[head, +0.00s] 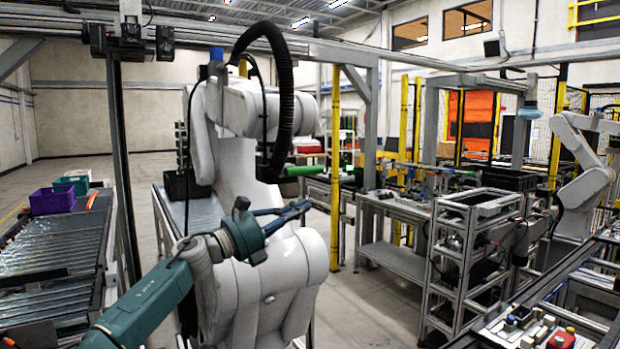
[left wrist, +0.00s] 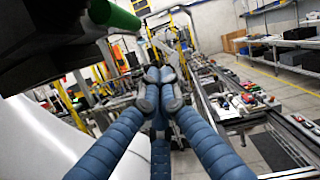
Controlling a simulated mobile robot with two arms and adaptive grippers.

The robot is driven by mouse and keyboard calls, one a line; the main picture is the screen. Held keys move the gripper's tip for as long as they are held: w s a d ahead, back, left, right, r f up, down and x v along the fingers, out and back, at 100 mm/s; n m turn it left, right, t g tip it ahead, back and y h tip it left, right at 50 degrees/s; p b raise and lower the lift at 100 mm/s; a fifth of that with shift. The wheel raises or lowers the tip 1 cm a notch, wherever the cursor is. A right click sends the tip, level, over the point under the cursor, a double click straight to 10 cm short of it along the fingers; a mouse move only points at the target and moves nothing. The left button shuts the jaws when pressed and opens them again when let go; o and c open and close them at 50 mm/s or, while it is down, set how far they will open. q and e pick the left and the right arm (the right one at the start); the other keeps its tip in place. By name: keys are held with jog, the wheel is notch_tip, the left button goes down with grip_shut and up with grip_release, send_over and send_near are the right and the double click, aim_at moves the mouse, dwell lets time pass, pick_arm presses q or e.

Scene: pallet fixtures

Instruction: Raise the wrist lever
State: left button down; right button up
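A green bar (head: 303,171) sticks out to the right from the black end of the large white robot arm (head: 262,105). It looks like the wrist lever and lies roughly level. It also shows at the top left of the left wrist view (left wrist: 115,15). My left gripper (head: 307,204) has blue fingers and is below the green bar in the head view, apart from it. In the left wrist view its fingertips (left wrist: 160,77) come together with nothing visible between them. My right gripper is not in view.
The white arm's bulky body (head: 300,265) stands close beside my left gripper. A roller conveyor (head: 50,250) with a purple bin (head: 60,201) is at the left. A metal rack (head: 470,250) and a second white robot arm (head: 582,165) stand at the right. Open floor lies between.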

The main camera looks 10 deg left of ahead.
aim_at(304, 171)
pick_arm(q)
jog(key=w+d+r+p, duration=0.1)
jog(key=w+r+p, duration=0.2)
jog(key=r+p, duration=0.1)
jog(key=shift+d+r, duration=0.35)
jog(key=shift+r, duration=0.1)
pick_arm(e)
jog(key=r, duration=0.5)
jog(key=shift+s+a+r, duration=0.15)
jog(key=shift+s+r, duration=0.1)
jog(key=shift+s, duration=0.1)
pick_arm(q)
jog(key=shift+w+f, duration=0.15)
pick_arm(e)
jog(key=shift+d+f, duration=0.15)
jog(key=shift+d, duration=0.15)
